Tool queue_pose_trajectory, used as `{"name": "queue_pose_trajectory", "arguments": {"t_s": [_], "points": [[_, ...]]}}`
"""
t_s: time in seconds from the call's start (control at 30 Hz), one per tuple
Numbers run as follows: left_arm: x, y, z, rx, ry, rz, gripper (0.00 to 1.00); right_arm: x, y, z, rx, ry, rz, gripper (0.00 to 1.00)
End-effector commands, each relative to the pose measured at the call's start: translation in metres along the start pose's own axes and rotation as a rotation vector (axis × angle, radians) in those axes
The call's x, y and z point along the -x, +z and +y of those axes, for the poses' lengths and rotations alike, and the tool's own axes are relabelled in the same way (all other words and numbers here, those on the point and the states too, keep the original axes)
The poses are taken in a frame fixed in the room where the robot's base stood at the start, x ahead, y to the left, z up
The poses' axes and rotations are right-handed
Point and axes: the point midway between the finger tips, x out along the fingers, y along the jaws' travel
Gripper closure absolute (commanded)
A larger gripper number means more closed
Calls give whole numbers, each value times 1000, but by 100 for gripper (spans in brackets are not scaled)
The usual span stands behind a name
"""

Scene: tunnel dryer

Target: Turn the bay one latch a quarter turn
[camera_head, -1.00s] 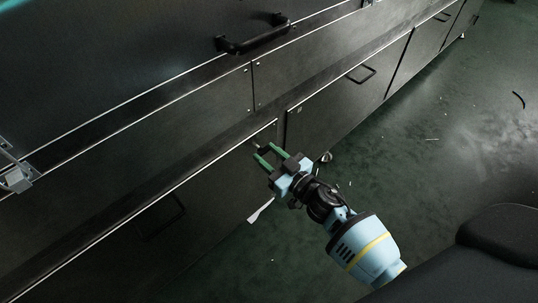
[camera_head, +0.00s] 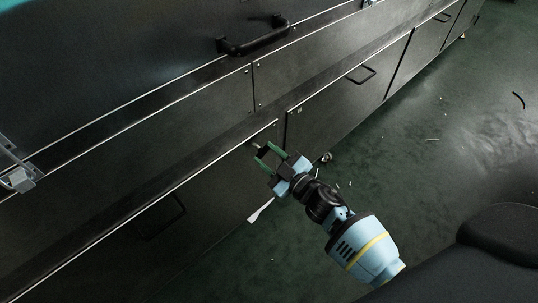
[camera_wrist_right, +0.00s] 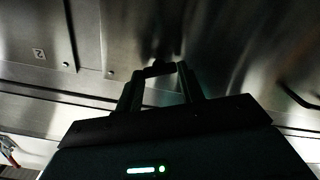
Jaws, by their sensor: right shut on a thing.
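The latch (camera_head: 256,146) is a small dark fitting at the top edge of a lower door panel, mostly hidden by the fingers. My right gripper (camera_head: 264,152), with green fingers, reaches it from the lower right. In the right wrist view its two fingers (camera_wrist_right: 159,82) stand on either side of a small dark piece (camera_wrist_right: 158,69), and the gripper is shut on it. How far the latch is turned is too small and dark to tell. My left gripper is not in view.
The dark lower door panel (camera_head: 205,190) has a bar handle (camera_head: 160,218). Above is a bigger black handle (camera_head: 253,38). A grey metal clasp (camera_head: 20,178) is at the left edge. A plate marked 2 (camera_wrist_right: 38,54) shows in the wrist view. The floor (camera_head: 420,130) at right is largely clear.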

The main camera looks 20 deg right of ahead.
Motion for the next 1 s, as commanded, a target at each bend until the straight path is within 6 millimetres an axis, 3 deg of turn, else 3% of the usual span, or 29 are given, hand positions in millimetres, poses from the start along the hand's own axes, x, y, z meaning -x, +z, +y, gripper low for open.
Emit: {"name": "queue_pose_trajectory", "arguments": {"t_s": [1.0], "points": [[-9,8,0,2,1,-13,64,0,3,-3,925,-1,-2,85]]}}
